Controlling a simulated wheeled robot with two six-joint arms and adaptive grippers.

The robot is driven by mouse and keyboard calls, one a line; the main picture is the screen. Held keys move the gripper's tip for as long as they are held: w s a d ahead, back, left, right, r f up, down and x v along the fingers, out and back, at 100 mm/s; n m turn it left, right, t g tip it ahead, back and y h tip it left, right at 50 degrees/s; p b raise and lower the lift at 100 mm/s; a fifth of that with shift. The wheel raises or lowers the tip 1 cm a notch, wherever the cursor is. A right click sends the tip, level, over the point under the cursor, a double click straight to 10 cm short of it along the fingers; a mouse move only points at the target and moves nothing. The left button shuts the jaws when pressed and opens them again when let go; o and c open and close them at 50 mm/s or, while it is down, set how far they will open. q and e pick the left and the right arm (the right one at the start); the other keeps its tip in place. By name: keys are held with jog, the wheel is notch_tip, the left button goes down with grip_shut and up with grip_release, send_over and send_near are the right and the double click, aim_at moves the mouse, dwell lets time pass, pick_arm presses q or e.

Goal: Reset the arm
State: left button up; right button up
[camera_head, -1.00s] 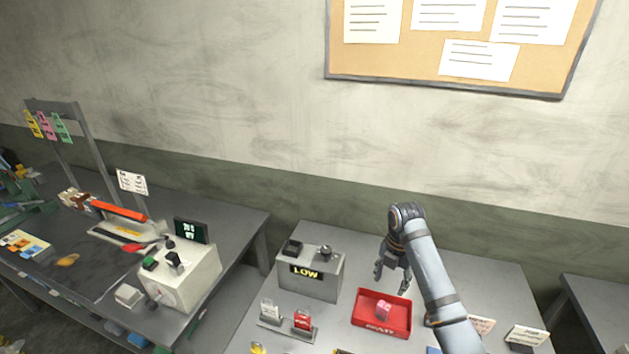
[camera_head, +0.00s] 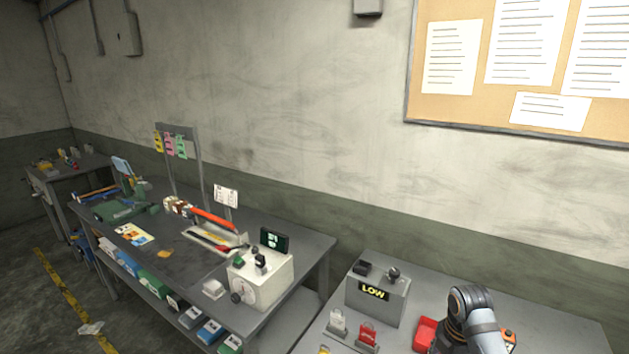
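My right arm (camera_head: 487,335) comes in at the bottom right, with its dark wrist joint (camera_head: 468,300) over the right-hand table. The fingers are too hidden to show whether they are open or shut. The red tray (camera_head: 426,331) is beside the wrist, partly covered by it, and I cannot see what is inside it. My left gripper is not in view.
A grey box reading LOW (camera_head: 375,300) stands left of the arm, with a white and a red holder (camera_head: 368,334) before it. A left workbench (camera_head: 180,265) carries a white control box (camera_head: 260,279) and tools. A corkboard (camera_head: 412,105) hangs above.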

jog(key=s+f+m, duration=0.1)
jog(key=s+a+f+m, duration=0.2)
jog(key=m, duration=0.1)
jog(key=shift+s+f, duration=0.1)
jog(key=shift+s, duration=0.2)
jog(key=s+a+r+m+t, duration=0.1)
jog(key=s+a+m+t, duration=0.3)
jog(key=s+m, duration=1.3)
notch_tip(320, 180, down, 32)
jog(key=d+g+b, duration=0.2)
jog(key=b, duration=0.3)
pick_arm(q)
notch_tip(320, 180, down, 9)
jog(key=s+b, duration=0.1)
jog(key=b, duration=0.3)
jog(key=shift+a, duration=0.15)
pick_arm(e)
jog(key=s+d+f+m+g, duration=0.1)
jog(key=s+f, duration=1.8)
jog(key=f, duration=0.1)
jog(key=shift+h, duration=0.3)
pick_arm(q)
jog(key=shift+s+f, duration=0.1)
